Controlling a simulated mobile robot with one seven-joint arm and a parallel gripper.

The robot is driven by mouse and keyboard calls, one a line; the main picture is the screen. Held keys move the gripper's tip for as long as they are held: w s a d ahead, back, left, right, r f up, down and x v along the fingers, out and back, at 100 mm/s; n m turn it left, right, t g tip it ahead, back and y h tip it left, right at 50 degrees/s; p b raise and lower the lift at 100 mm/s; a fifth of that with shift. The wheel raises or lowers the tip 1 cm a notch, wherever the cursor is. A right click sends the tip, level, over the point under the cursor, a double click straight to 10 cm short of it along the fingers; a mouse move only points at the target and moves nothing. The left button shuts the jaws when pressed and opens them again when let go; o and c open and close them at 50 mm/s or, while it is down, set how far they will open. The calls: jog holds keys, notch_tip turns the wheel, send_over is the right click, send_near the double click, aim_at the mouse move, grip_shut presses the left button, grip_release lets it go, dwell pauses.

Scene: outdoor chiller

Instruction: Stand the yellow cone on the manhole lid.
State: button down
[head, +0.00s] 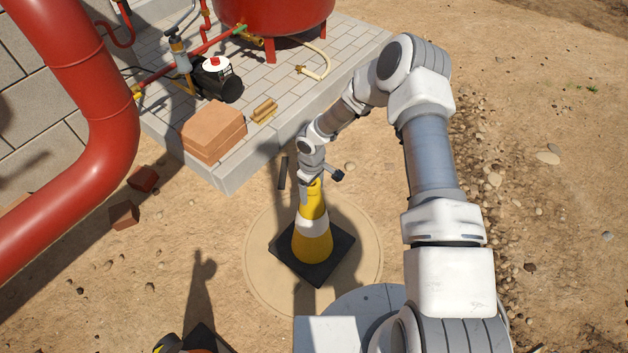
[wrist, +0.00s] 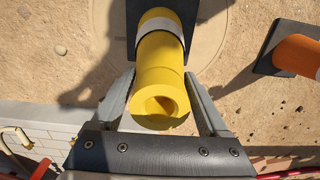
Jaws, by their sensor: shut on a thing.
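The yellow cone (head: 312,243) has a white band and a square black base. It is upright over the round, sand-coloured manhole lid (head: 262,272), with the lid's rim showing around the base. I cannot tell whether the base touches the lid or hangs a little above it. My gripper (head: 312,184) is at the top of the cone. In the wrist view its two fingers (wrist: 162,103) are shut on the hollow yellow tip of the cone (wrist: 160,75), one on each side. The lid (wrist: 210,40) shows partly there, behind the cone.
An orange cone on a black base (wrist: 298,56) stands nearby. A paved plinth (head: 240,168) carries brown blocks (head: 213,130), a pump (head: 216,80) and a red tank (head: 275,15). A large red pipe (head: 105,110) runs at left. Bare ground lies right of the lid.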

aim_at(312, 220)
jog(key=shift+f+b, duration=0.8)
jog(key=shift+f, duration=1.2)
grip_release()
jog(key=shift+f, duration=0.1)
